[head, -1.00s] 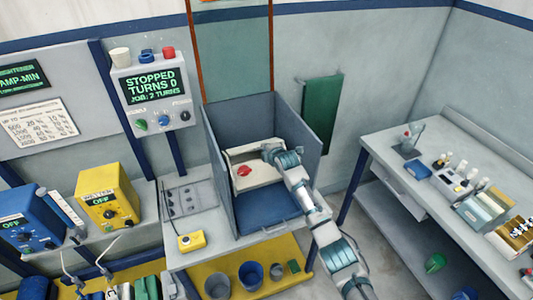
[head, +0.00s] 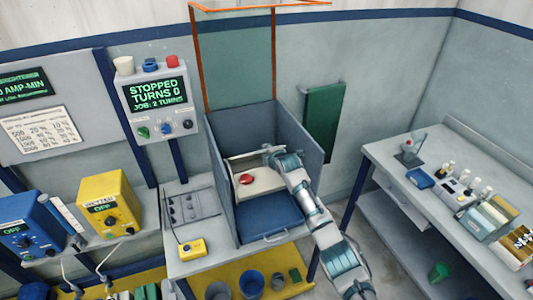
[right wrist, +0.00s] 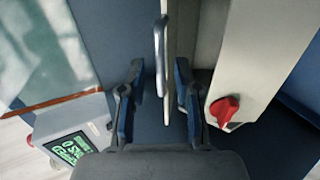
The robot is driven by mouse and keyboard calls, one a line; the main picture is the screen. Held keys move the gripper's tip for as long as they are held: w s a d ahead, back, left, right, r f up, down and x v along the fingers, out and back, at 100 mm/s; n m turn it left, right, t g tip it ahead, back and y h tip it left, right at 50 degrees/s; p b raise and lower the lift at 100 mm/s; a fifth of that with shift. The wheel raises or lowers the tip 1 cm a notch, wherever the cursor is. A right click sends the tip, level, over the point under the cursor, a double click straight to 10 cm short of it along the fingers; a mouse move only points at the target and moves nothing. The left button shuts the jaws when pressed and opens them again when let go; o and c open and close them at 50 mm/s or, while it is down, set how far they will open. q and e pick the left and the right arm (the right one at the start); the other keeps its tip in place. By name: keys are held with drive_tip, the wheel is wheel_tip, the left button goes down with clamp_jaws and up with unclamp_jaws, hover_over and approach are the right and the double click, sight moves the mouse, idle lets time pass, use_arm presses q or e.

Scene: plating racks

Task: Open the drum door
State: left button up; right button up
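The cream drum (head: 268,184) sits in the open-topped grey tank with a blue interior, in the head view. Its red knob (head: 246,179) faces up; the knob (right wrist: 223,110) and drum body (right wrist: 240,55) show at right in the right wrist view. A thin cream panel, which looks like the drum door (right wrist: 171,60), stands edge-on there with a metal handle (right wrist: 159,50). My right gripper (head: 268,154) is at the drum's far side. Its fingers (right wrist: 160,100) are apart, on either side of the panel and handle; contact cannot be told. My left gripper is not in view.
The tank walls (head: 222,195) surround the drum closely. A tall clear panel with an orange frame (head: 207,65) rises behind. A control box (head: 158,100) reading "STOPPED TURNS 0" is at left. A bench with bottles (head: 440,205) stands at right.

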drive_tip(key=v, duration=1.2)
idle(0.3)
